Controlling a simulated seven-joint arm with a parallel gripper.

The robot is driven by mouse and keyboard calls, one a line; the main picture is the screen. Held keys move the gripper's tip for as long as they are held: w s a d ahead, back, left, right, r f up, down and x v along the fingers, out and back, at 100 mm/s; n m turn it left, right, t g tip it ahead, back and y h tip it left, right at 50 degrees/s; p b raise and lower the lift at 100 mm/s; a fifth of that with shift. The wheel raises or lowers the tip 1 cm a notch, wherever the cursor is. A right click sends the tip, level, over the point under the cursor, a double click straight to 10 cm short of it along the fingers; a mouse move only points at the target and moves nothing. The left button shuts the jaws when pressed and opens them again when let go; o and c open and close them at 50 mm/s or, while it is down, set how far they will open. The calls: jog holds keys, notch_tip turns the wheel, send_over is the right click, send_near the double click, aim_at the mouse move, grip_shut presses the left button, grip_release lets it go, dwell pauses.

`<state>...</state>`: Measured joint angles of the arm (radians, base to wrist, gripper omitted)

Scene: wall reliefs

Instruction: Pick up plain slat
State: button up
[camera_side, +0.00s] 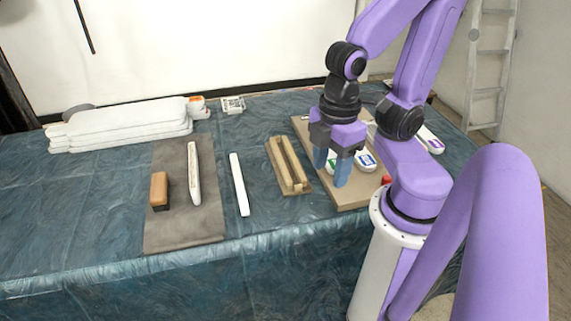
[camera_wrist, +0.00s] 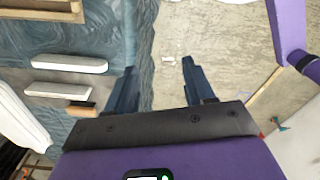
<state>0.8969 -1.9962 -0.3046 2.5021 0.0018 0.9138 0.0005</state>
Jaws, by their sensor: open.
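The plain slat (camera_side: 239,184), a narrow white bar, lies on the blue plastic sheet between the grey mat and a wooden holder. It also shows in the wrist view (camera_wrist: 70,63) at the left, outside my fingers. A second white slat (camera_side: 194,173), with marks along its side, lies on the grey mat; it is the lower one in the wrist view (camera_wrist: 60,90). My gripper (camera_side: 332,165) is open with blue fingers, over the tan board to the right of the plain slat. In the wrist view the space between my fingers (camera_wrist: 159,66) holds no object.
A tan block (camera_side: 159,190) sits on the grey mat (camera_side: 183,232). The grooved wooden holder (camera_side: 288,166) stands between the plain slat and the tan board (camera_side: 352,201). Small tubs (camera_side: 365,160) are on that board. White stacked panels (camera_side: 120,125) lie at the back left.

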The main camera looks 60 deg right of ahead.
jog(key=n, duration=1.4)
send_over(238, 176)
notch_tip(238, 176, down, 8)
jog(key=f, duration=1.1)
jog(key=shift+s+d+f, duration=0.1)
jog(key=shift+d+f, duration=0.05)
jog(key=shift+d, duration=0.05)
jog(key=shift+a+f, duration=0.15)
jog(key=shift+f, duration=1.35)
jog(key=shift+a+f, duration=0.15)
jog(key=shift+f, duration=1.3)
grip_shut()
